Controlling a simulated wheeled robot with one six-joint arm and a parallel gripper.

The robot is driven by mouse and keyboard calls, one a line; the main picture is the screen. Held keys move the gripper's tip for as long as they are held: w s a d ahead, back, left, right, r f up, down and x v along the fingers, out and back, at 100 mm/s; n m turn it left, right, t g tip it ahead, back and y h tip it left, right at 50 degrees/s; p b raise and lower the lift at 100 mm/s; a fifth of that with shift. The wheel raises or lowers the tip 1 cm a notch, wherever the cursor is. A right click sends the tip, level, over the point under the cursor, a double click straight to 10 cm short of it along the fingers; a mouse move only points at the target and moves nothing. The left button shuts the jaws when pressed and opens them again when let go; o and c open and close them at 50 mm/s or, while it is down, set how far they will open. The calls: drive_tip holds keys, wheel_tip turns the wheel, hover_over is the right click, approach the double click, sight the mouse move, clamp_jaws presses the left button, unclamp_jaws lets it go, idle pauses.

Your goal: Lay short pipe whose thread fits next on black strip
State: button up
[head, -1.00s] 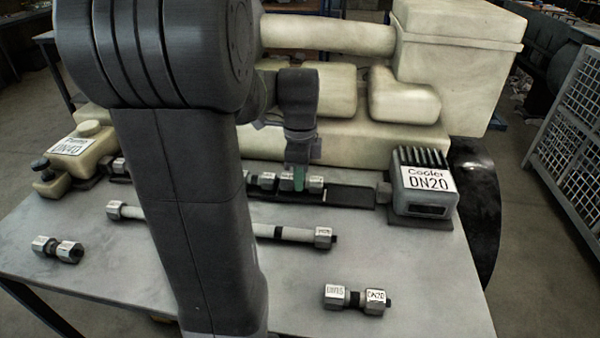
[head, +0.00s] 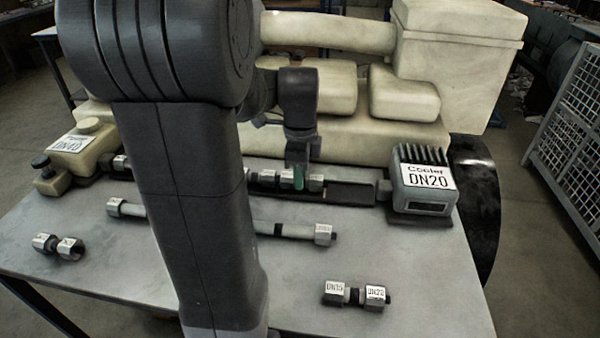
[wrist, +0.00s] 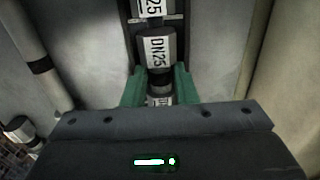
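The black strip (head: 350,195) runs along the table in front of the engine, between the Pump block marked DN40 (head: 72,143) and the Cooler block marked DN20 (head: 424,178). My gripper (head: 299,178) is low over it, with green fingers on both sides of a short pipe (head: 316,183). In the wrist view the fingers (wrist: 160,88) appear closed on this pipe's middle. Its nut reads DN25 and lies in line with another DN25 nut (wrist: 151,9), close to it. Bare strip shows between the held pipe and the Cooler. My arm hides part of the row.
A short pipe marked DN15 and apparently DN20 (head: 355,296) lies at the front right. Another short pipe (head: 58,246) lies at the left, labels unreadable. A long pipe (head: 290,231) with a black band lies in front of the strip.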

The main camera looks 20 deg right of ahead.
drive_tip(key=o, duration=0.4)
drive_tip(key=shift+c, duration=0.2)
drive_tip(key=shift+r, duration=0.1)
wheel_tip(320, 180, up, 14)
drive_tip(key=p, duration=0.2)
drive_tip(key=shift+f, duration=0.25)
wheel_tip(320, 180, down, 14)
drive_tip(key=shift+r+b, duration=0.1)
drive_tip(key=shift+b, duration=1)
drive_tip(key=shift+r, duration=0.2)
